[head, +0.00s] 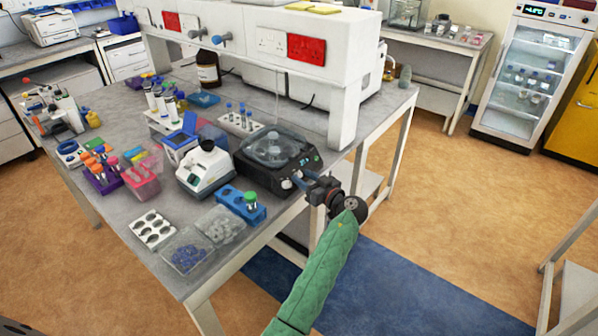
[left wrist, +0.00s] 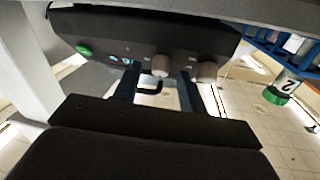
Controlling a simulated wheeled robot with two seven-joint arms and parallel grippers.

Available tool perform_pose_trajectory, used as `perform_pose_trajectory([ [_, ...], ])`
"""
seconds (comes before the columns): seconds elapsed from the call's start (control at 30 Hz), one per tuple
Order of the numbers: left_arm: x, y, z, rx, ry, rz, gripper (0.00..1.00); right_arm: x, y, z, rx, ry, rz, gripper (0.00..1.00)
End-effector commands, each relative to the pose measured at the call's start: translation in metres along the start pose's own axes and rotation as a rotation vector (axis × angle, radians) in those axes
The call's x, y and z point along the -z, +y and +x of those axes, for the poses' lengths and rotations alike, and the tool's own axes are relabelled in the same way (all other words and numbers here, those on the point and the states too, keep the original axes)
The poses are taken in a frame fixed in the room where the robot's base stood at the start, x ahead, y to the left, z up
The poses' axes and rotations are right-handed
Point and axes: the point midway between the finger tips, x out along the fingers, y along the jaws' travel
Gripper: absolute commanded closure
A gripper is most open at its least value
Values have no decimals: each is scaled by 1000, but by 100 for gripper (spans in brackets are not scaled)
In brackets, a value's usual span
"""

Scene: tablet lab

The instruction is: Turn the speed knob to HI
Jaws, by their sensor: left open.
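A black benchtop device (head: 277,152) with a clear domed lid stands at the table's front edge. In the left wrist view its dark front panel (left wrist: 120,38) carries a green button (left wrist: 84,50) and two pale grey knobs. The middle knob (left wrist: 160,65) appears between the fingers of my left gripper (left wrist: 158,80); contact cannot be told. The outer knob (left wrist: 207,71) is outside the fingers, to the right. In the head view my open left gripper (head: 300,183) is at the panel. Labels and pointer marks are unreadable, so I cannot tell which knob sets speed. My right gripper is out of view.
A blue rack (head: 236,203) with a green-capped tube (head: 250,200) stands close left of my left gripper. It also shows in the left wrist view (left wrist: 296,50). A white instrument (head: 206,168) stands behind it. A white table leg is close by.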

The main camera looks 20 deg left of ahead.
Motion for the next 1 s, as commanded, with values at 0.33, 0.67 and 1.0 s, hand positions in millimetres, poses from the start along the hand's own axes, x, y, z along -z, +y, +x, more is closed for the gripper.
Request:
perform_pose_trajectory([
  [0.33,-1,0,-2,0,-1,0,58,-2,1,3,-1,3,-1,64],
  [0.67,0,0,-2,0,0,0,100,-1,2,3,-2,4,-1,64],
  [1.0,-1,-2,-2,-45,-4,57,100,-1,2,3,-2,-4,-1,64],
])
